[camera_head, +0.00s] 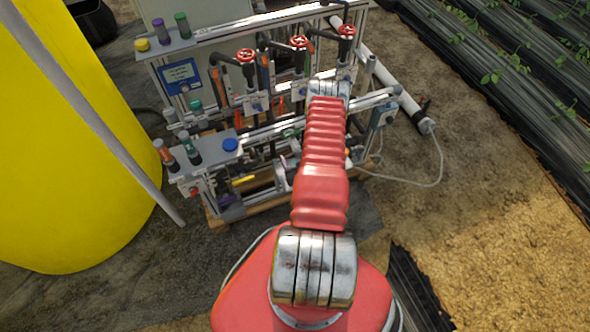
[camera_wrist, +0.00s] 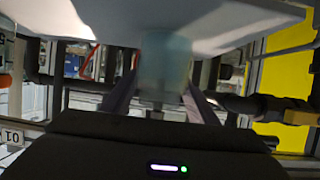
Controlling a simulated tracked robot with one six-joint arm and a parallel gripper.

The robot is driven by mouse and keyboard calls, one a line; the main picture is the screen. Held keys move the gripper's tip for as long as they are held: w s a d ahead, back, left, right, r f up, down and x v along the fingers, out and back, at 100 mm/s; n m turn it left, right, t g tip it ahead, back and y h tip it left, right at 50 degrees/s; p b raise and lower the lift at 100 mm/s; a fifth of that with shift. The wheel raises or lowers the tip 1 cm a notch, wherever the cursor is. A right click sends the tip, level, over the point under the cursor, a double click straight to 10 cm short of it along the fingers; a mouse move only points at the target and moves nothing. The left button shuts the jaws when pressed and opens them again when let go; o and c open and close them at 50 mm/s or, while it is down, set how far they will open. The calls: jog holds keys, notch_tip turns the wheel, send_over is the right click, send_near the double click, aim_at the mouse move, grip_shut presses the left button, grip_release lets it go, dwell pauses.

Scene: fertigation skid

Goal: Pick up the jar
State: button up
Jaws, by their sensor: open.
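In the wrist view, a pale blue-green translucent jar (camera_wrist: 165,62) appears between the two fingers of my gripper (camera_wrist: 160,100). The fingers are apart, one on each side of it, and look open. I cannot tell whether either finger touches the jar. The jar is blurred, and one of its ends meets a pale plate (camera_wrist: 225,28) across the top of the picture. In the head view, my red arm reaches over the pipe skid and hides my gripper. I cannot pick out this jar there.
The skid carries pipes and red valve wheels (camera_head: 298,42) close around my arm. Capped containers stand on its left ends, including a blue-capped one (camera_head: 230,145). A big yellow tank (camera_head: 60,150) stands at left. Open ground (camera_head: 480,220) lies at right.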

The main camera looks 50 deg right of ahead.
dwell(0.3)
jog(key=c, duration=1.1)
jog(key=shift+r, duration=1.55)
jog(key=shift+s+a+r, duration=0.1)
jog(key=shift+s+r, duration=0.1)
jog(key=shift+r, duration=0.05)
jog(key=s+a, duration=0.9)
jog(key=s, duration=0.5)
jog(key=shift+s+a, duration=0.25)
jog(key=shift+s, duration=0.1)
